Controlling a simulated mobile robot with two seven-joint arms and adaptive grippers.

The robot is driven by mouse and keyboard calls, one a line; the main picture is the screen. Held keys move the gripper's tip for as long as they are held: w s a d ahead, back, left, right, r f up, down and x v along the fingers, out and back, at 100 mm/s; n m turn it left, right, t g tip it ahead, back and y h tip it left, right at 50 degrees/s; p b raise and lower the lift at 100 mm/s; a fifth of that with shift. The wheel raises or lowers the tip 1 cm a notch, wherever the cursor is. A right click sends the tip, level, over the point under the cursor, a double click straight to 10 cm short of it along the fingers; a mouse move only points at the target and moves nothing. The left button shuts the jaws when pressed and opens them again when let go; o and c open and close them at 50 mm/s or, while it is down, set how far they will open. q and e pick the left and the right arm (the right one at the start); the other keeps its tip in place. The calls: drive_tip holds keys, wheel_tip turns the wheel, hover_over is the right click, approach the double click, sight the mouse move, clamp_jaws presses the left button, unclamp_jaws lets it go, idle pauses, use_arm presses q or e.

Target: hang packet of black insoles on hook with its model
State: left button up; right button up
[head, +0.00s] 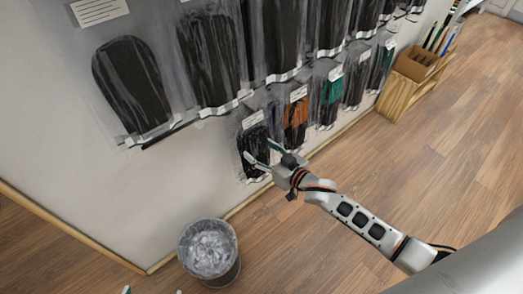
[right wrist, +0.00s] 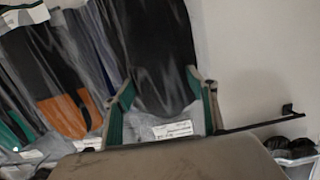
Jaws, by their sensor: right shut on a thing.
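A clear packet of black insoles (head: 253,140) with a white label hangs low at the left end of the bottom row on the wall. My right gripper (head: 262,160) is at this packet. In the right wrist view the gripper's green-padded fingers (right wrist: 160,105) are on both sides of a packet of black insoles (right wrist: 160,55), shut on it near its label (right wrist: 172,130). A dark hook rod (right wrist: 262,122) sticks out from the wall beside the packet. Only small tips of my left gripper (head: 152,291) show at the bottom edge of the head view.
Packets with orange (head: 297,115) and green (head: 330,98) parts hang to the right in the same row. Larger black insole packets (head: 132,85) hang above. A waste bin (head: 233,270) with a clear liner stands on the floor below. A wooden box (head: 400,92) stands farther right.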

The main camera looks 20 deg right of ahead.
drive_tip(key=o, duration=1.2)
drive_tip(key=shift+o, duration=0.2)
